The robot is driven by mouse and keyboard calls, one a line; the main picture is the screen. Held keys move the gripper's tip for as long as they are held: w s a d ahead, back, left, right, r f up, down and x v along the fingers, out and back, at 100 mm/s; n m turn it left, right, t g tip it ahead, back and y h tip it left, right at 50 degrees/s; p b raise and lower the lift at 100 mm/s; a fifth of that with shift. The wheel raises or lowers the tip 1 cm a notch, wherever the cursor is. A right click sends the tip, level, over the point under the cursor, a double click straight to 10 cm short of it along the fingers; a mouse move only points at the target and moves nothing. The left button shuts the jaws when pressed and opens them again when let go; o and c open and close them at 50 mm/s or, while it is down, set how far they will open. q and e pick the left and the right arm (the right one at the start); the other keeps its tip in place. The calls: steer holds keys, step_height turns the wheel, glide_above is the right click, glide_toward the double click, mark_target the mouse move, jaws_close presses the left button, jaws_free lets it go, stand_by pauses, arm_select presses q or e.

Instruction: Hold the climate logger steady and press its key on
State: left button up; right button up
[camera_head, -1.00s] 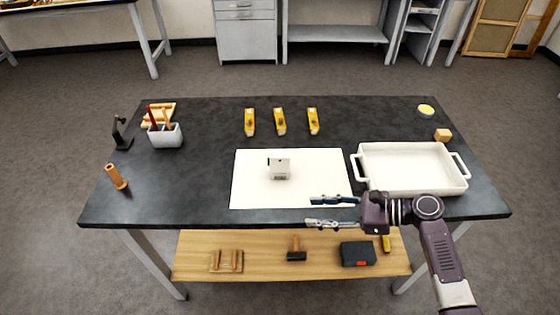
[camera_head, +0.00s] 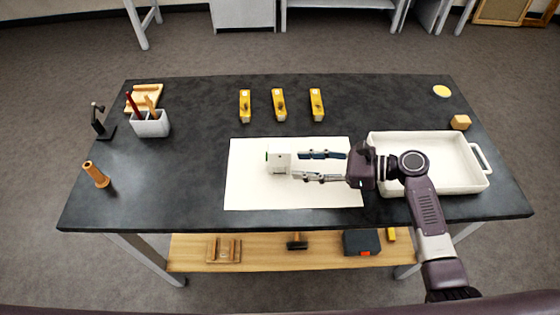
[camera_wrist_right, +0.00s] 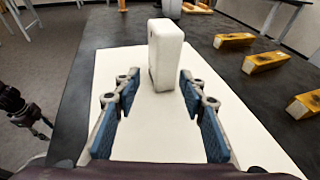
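The climate logger, a small white upright block (camera_head: 279,161), stands on a white sheet (camera_head: 250,195). A small green mark shows at its left edge; I cannot make out its key. In the right wrist view the logger (camera_wrist_right: 166,52) stands ahead of the fingertips, its plain back and side showing. My right gripper (camera_head: 300,165) is open, with its fingers pointing left at the logger. In the right wrist view its blue-padded fingers (camera_wrist_right: 160,82) are apart with nothing between them. My left gripper (camera_wrist_right: 36,122) shows small and dark at that view's left edge; its opening is unclear.
A white tray (camera_head: 378,186) stands right of the sheet, under my right arm. Several yellow blocks (camera_head: 279,104) lie behind the sheet. A pen holder (camera_head: 151,124), a dark stand (camera_head: 103,124) and a wooden peg (camera_head: 96,174) stand at left. The table's (camera_head: 190,190) left middle is clear.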

mark_target(284, 164)
steer(key=x, duration=0.3)
steer(key=shift+w+d+b, duration=0.1)
steer(key=shift+b, duration=0.3)
steer(key=x, duration=0.2)
steer(key=shift+w+a+p, duration=0.1)
steer(key=shift+a+p, duration=0.15)
steer(key=shift+p, duration=0.05)
steer(key=shift+a+f, duration=0.1)
steer(key=shift+a, duration=0.15)
steer(key=shift+w+a+f, duration=0.1)
steer(key=shift+w+a, duration=0.05)
steer(key=c, duration=0.7)
arm_select(q)
steer(key=shift+w+f, duration=0.35)
steer(key=shift+w, duration=0.55)
arm_select(e)
steer(key=o, duration=0.8)
steer(key=shift+o, duration=0.2)
arm_select(q)
steer(key=shift+w, duration=0.1)
arm_select(e)
steer(key=c, duration=0.8)
